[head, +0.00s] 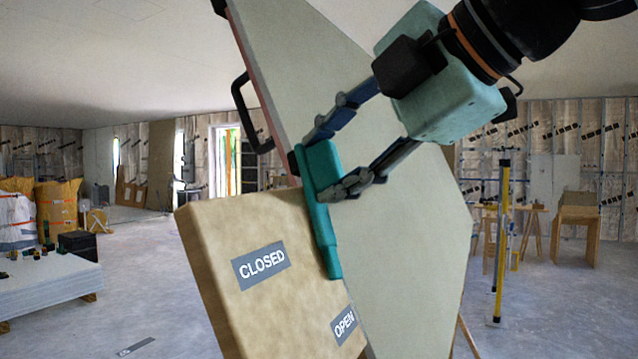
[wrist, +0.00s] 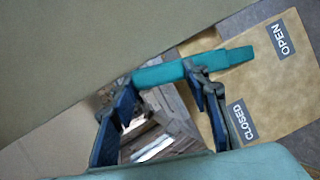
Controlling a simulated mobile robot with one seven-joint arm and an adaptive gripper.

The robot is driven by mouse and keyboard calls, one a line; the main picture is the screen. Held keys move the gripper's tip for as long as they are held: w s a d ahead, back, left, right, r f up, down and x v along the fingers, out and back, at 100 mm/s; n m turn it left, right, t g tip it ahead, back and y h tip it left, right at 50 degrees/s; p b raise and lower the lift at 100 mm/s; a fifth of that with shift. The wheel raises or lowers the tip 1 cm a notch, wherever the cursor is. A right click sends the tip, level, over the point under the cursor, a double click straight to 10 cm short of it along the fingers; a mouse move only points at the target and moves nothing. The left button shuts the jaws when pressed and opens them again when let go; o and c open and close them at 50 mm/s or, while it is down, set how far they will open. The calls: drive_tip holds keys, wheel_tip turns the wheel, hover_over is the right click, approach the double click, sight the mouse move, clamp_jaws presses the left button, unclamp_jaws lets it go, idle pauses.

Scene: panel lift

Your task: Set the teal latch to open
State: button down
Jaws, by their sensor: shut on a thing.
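The teal latch (head: 322,215) is a long bar at the right edge of a tan board (head: 215,235), where the board meets a large pale panel (head: 415,240). My gripper (head: 320,168) is shut on the latch's upper, thicker part, one finger on each side. The latch's free end points down in the head view, towards the OPEN label (head: 343,326). The CLOSED label (head: 261,266) is left of it. The latch's pivot is hidden.
A black handle (head: 242,110) stands out from the panel's left edge. A stack of sheets (head: 50,285) lies at the left with bags behind. A yellow-and-black stand (head: 502,235) and trestles are at the right. The floor between is mostly clear.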

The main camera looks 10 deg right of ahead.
drive_tip(key=shift+s+a+n+b, duration=0.2)
drive_tip(key=shift+s+n+b, duration=0.05)
drive_tip(key=shift+n+b, duration=0.15)
idle(0.3)
drive_tip(key=c, duration=1.1)
unclamp_jaws()
drive_tip(key=v, duration=1.2)
drive_tip(key=shift+s, duration=0.1)
drive_tip(key=shift+f, duration=0.1)
